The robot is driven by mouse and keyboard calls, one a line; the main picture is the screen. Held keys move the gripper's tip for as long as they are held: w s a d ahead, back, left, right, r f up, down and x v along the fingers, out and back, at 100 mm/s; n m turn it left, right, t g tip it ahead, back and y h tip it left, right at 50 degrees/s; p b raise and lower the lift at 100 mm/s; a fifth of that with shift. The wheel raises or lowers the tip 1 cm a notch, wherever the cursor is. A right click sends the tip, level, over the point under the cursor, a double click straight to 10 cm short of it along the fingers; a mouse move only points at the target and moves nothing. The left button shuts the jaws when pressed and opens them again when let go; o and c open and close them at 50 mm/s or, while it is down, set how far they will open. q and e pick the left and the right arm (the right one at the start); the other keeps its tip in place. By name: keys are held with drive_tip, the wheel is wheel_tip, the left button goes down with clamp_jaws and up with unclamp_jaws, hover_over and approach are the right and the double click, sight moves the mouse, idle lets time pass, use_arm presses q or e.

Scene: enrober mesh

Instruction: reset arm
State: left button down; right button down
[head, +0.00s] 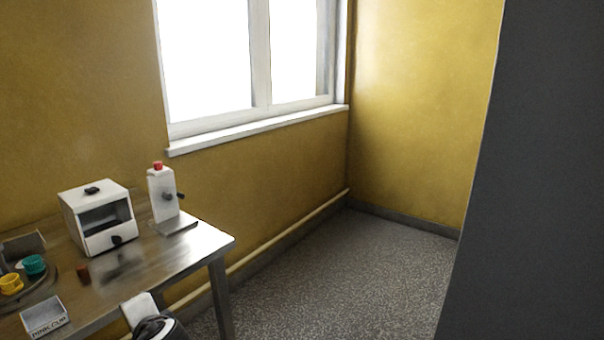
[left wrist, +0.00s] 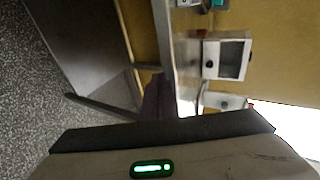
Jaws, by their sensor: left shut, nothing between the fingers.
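My left gripper (left wrist: 158,98) shows in the left wrist view as a dark shape beyond the black bar of my wrist. It is shut and holds nothing. It appears apart from the table (head: 190,255). In the head view only a white and black part of my left arm shows at the bottom edge, and the fingers are not visible there. My right gripper is in neither view.
The table holds a white box-shaped machine (head: 97,217), a white upright device with a red top (head: 163,193), a teal cup (head: 34,265), a yellow cup (head: 11,284) and a labelled holder (head: 45,316). Speckled floor (head: 330,280) right of the table is clear. A dark panel (head: 535,180) stands at right.

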use_arm(q)
drive_tip(key=s+d+f+h, duration=0.4)
drive_tip(key=s+d+f, duration=0.25)
drive_tip(key=f, duration=0.35)
drive_tip(key=s+d+f+h, duration=0.4)
drive_tip(key=s+d+f, duration=0.25)
drive_tip(key=f, duration=0.35)
drive_tip(key=s+d+f+n+h, duration=0.1)
drive_tip(key=s+f+n, duration=0.1)
drive_tip(key=s, duration=0.6)
drive_tip(key=s+d+f+n+h, duration=0.2)
drive_tip(key=s+f+n, duration=0.1)
drive_tip(key=s, duration=0.5)
drive_tip(key=shift+d+n, duration=0.2)
drive_tip(key=shift+n, duration=0.4)
